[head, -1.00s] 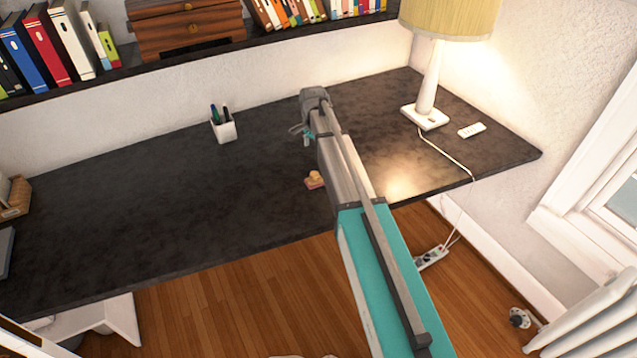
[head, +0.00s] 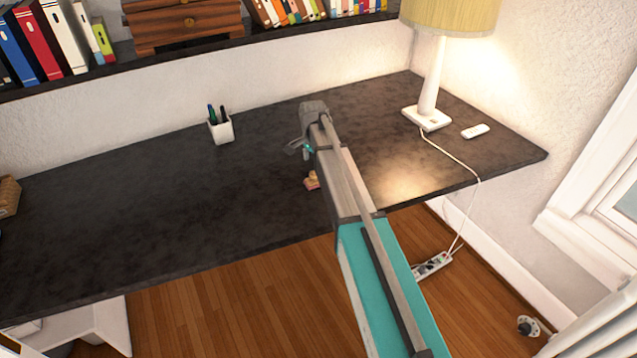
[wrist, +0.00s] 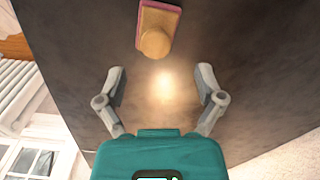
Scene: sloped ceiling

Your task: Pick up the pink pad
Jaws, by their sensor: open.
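The pink pad (wrist: 168,12) lies on the dark desk, at the top of the wrist view. A round tan wooden knob (wrist: 155,44) stands on it and hides part of it. In the head view the pad (head: 312,185) is small, near the desk's front edge, and partly covered by my arm. My gripper (wrist: 160,74) is open and empty, its two fingers wide apart. The pad and knob lie beyond the fingertips in the wrist view, not between them. In the head view my gripper (head: 299,147) is mostly hidden by my arm.
The dark desk (head: 150,210) is largely bare to the left. A white pen cup (head: 221,130) stands at the back. A lamp (head: 427,117) and a small white remote (head: 475,131) are on the right. A bookshelf (head: 160,60) runs above the desk.

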